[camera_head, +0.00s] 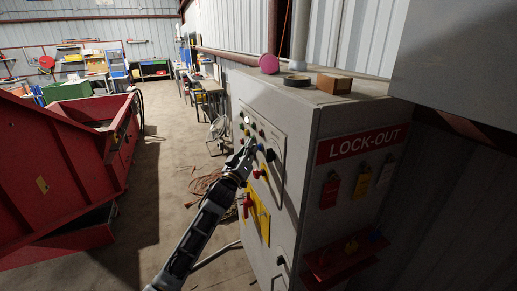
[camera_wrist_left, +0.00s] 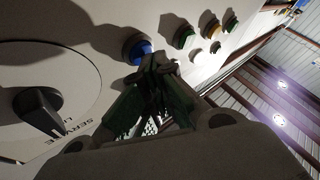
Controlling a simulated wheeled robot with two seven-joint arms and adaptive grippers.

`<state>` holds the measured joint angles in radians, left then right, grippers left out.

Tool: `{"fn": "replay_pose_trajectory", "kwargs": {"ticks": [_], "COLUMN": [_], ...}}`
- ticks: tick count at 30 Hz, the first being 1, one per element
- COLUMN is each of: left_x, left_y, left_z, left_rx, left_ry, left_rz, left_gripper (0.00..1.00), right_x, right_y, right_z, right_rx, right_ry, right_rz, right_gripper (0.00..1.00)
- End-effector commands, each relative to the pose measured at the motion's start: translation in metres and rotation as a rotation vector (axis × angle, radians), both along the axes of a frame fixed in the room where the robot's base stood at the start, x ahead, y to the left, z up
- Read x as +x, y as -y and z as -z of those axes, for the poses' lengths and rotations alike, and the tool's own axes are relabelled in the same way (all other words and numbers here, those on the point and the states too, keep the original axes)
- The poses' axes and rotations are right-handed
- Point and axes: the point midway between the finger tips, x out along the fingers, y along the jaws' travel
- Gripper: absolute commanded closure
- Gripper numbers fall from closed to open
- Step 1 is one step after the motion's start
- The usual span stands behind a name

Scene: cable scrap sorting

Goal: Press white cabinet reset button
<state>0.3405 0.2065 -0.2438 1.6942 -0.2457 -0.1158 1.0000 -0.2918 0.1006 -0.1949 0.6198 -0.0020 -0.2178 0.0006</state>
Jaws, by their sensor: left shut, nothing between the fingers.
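The pale cabinet (camera_head: 303,150) stands right of centre in the head view, with a control panel of several small coloured buttons on its left-facing side. My left arm reaches up to this panel. My left gripper (camera_head: 249,146) is shut and empty, its tips in front of the buttons. In the left wrist view the shut fingertips (camera_wrist_left: 158,66) are just below and right of a blue button (camera_wrist_left: 136,48). I cannot tell whether they touch it. No label marks a reset button legibly. My right gripper is not in view.
A black rotary selector (camera_wrist_left: 38,104) sits left of the blue button, with green buttons (camera_wrist_left: 183,37) and an amber one (camera_wrist_left: 208,25) to its right. A lock-out board (camera_head: 362,145) with tags is on the cabinet's right side. A red bin (camera_head: 55,155) stands left; floor between is partly clear.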

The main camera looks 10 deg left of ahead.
Motion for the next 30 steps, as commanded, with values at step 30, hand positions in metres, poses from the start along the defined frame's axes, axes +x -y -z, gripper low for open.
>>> {"fn": "replay_pose_trajectory", "kwargs": {"ticks": [30], "left_x": [-0.014], "left_y": [-0.021], "left_z": [-0.001], "left_rx": [0.000], "left_ry": [0.000], "left_rz": [-0.001], "left_gripper": [1.00], "right_x": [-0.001], "right_y": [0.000], "right_z": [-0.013], "right_rx": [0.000], "right_ry": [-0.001], "right_rz": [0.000], "right_gripper": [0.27]}}
